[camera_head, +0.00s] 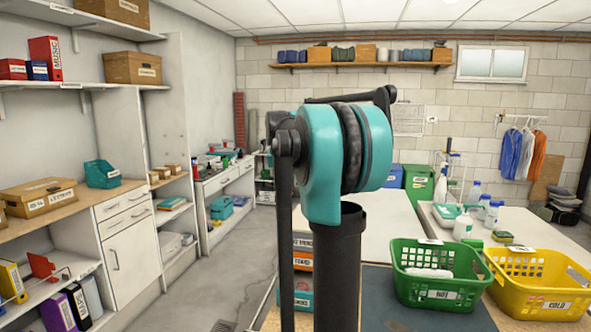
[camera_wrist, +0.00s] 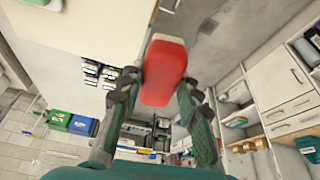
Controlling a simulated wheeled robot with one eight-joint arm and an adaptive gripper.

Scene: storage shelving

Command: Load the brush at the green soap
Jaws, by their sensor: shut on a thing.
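My gripper (camera_wrist: 160,98) is shut on a red block-like thing with a pale end face, which I take for the brush (camera_wrist: 166,80). It is held between the fingertips in the wrist view, clear of any surface, and its bristles cannot be made out. In the head view my arm fills the middle and my gripper does not show. A small green and yellow piece (camera_head: 502,237) lies on the right table behind the baskets; I cannot tell whether it is the green soap. A teal tub (camera_head: 447,212) stands farther back on that table.
A green basket (camera_head: 437,291) holding a white thing and a yellow basket (camera_head: 540,303) stand at the front right. A white bottle (camera_head: 463,228) and more bottles stand behind them. Shelves and a white cabinet (camera_head: 128,252) line the left; open floor (camera_head: 235,285) lies between.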

